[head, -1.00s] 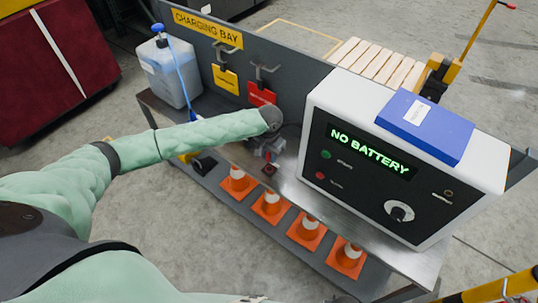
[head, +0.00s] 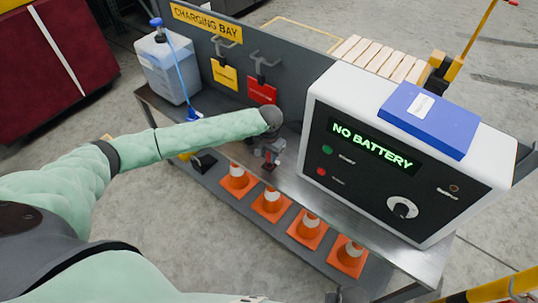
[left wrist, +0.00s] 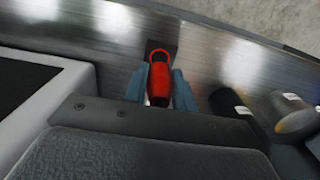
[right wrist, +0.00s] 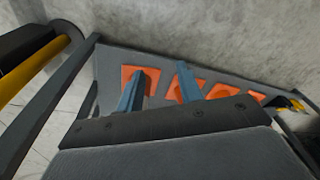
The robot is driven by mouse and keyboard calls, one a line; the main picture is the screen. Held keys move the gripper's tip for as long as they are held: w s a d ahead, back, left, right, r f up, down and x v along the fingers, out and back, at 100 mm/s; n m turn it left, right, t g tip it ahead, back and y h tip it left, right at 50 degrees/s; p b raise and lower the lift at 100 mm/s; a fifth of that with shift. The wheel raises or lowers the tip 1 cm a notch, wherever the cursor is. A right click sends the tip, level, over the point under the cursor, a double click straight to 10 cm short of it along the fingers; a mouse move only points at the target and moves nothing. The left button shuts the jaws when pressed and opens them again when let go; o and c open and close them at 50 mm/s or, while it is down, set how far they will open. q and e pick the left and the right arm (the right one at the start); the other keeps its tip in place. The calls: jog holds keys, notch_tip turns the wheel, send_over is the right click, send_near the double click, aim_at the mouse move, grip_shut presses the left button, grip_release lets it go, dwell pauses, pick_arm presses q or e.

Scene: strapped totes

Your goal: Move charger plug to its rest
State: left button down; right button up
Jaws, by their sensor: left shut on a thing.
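My left gripper (head: 270,156) is at the end of my outstretched left arm, just above the metal bench top, left of the charger box. In the left wrist view its two fingers (left wrist: 159,86) are shut on a red plug (left wrist: 159,78) with a ring-shaped end. A small dark square patch (left wrist: 168,47) shows on the bench just beyond the plug. I cannot tell whether the plug touches it. The charger box (head: 330,165) reads NO BATTERY. My right gripper (right wrist: 158,88) is open and empty, with the lower shelf and its cones beyond it.
Several orange cones (head: 270,201) stand on the lower shelf. A back panel carries hooks with a yellow tag (head: 224,76) and a red tag (head: 262,92). A white jug (head: 167,68) stands at the bench's left end. A blue box (head: 430,120) lies on the charger.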

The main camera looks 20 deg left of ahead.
pick_arm(q)
jog(key=shift+f, duration=0.2)
jog(key=shift+f+b, duration=0.15)
jog(key=shift+b, duration=0.15)
jog(key=shift+f+b, duration=0.65)
jog(key=shift+f, duration=0.2)
pick_arm(e)
notch_tip(320, 180, up, 10)
jog(key=a, duration=0.1)
jog(key=shift+w+r, duration=0.15)
jog(key=shift+r, duration=0.1)
jog(key=shift+w, duration=0.25)
jog(key=shift+w+r, duration=0.15)
